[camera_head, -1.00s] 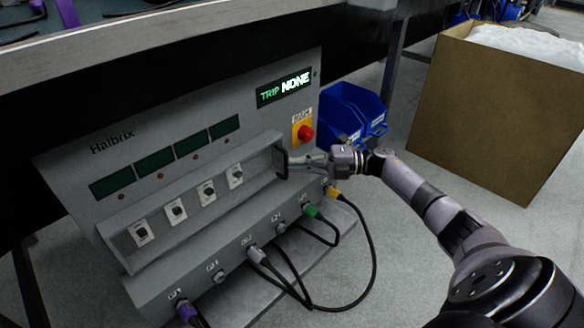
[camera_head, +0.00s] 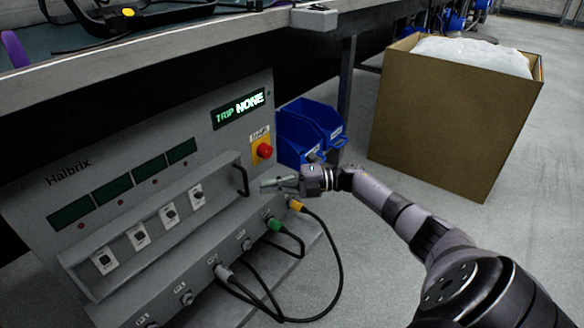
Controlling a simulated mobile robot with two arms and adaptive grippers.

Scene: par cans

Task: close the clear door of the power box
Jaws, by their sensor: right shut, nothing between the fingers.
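The grey power box (camera_head: 215,150), marked Halbrix, stands tilted in view under the bench. Its long recessed strip holds several switches (camera_head: 169,213). The clear door is too transparent to trace. A dark upright handle (camera_head: 241,180) shows at the strip's right end, and I cannot tell how far the door stands from the strip. My right gripper (camera_head: 266,185) is shut and empty, just right of the handle, with its fingertips pointing left towards the box. A small gap shows between fingertips and handle. My left gripper is out of view.
Cables with yellow, green and grey plugs (camera_head: 274,223) hang from the box's lower front, below my right gripper. A red stop button (camera_head: 264,150) sits above it. Blue bins (camera_head: 308,130) and a large cardboard box (camera_head: 440,125) stand to the right. The bench edge (camera_head: 150,75) overhangs the box.

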